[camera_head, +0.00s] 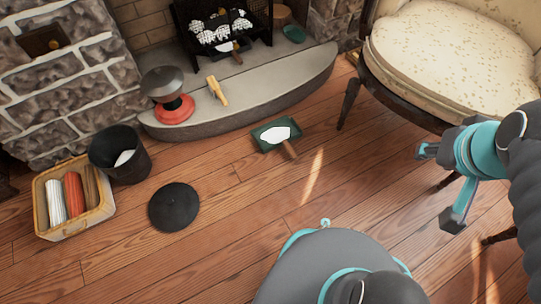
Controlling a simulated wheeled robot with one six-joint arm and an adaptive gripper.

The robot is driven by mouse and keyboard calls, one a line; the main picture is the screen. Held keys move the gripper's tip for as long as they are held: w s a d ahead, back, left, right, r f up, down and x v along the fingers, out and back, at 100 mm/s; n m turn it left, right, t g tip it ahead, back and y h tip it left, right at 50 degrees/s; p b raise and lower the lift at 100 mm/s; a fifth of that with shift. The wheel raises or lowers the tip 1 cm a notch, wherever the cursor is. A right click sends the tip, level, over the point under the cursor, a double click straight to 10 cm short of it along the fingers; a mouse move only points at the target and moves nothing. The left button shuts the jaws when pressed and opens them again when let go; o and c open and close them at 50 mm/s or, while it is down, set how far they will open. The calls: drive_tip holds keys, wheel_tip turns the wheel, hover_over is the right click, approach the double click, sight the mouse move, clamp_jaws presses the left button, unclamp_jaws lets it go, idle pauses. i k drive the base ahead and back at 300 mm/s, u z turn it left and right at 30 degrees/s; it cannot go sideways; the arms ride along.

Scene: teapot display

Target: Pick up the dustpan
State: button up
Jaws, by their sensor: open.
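A dustpan (265,131) lies on the wooden floor in front of the stone hearth, near the middle of the head camera view. It has a dark green pan with a bright white area inside and a brown handle pointing to the lower right. I cannot tell what the white area is. My gripper (437,186) is at the right, with its teal and grey fingers spread apart and nothing between them. It is well to the right of the dustpan and apart from it.
A cream chair (440,65) stands at the upper right, near my arm. A black bin (132,168), a basket with rolls (42,222) and a black disc (174,207) are at the left. The raised hearth (260,98) is behind the dustpan. Floor below the dustpan is clear.

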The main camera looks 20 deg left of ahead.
sight(276, 134)
drive_tip(key=z, duration=0.2)
drive_tip(key=k, duration=0.1)
drive_tip(key=u, duration=1.2)
drive_tip(key=i, duration=0.95)
drive_tip(key=z, duration=0.05)
drive_tip(key=k, duration=0.5)
drive_tip(key=u, duration=2)
drive_tip(key=k, duration=1.1)
drive_tip(key=z, duration=1.3)
drive_tip(key=i, duration=0.5)
